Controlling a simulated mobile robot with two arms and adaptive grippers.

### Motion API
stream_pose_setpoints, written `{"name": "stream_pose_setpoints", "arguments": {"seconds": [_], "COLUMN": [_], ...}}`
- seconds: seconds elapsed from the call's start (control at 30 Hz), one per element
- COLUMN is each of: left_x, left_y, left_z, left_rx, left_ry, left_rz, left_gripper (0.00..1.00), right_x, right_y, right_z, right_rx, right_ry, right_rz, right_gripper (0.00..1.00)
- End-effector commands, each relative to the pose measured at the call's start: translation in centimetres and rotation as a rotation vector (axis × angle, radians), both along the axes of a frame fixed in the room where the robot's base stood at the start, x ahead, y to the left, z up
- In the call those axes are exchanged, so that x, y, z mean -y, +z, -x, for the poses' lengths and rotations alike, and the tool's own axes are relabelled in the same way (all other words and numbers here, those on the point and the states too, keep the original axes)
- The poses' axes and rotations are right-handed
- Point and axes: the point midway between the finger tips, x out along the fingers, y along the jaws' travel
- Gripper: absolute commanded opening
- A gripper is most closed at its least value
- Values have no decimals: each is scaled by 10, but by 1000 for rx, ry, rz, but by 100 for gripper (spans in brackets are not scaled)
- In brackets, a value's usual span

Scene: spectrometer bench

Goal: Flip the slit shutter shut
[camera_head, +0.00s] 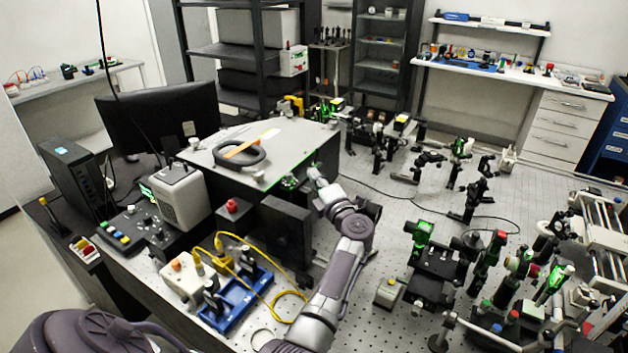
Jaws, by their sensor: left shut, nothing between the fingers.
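My right gripper is not in view.
A black panel (287,232) stands left of my forearm. A blue tray (236,303) and yellow cable (290,297) lie nearby. Optics mounts (432,265) crowd the perforated bench on the right. Bare bench shows around (395,205) between them and my arm.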

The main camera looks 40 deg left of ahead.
Motion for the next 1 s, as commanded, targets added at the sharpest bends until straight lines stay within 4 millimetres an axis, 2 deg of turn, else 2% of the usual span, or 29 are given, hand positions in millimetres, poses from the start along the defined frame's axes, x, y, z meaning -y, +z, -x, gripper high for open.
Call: {"name": "stream_pose_setpoints", "arguments": {"seconds": [1.0], "left_x": [-1], "left_y": [6], "left_z": [-13], "left_rx": [0], "left_ry": [0], "left_rz": [-1], "left_gripper": [0], "right_x": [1], "right_y": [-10], "right_z": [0], "right_rx": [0], "right_ry": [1], "right_rz": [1], "right_gripper": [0]}}
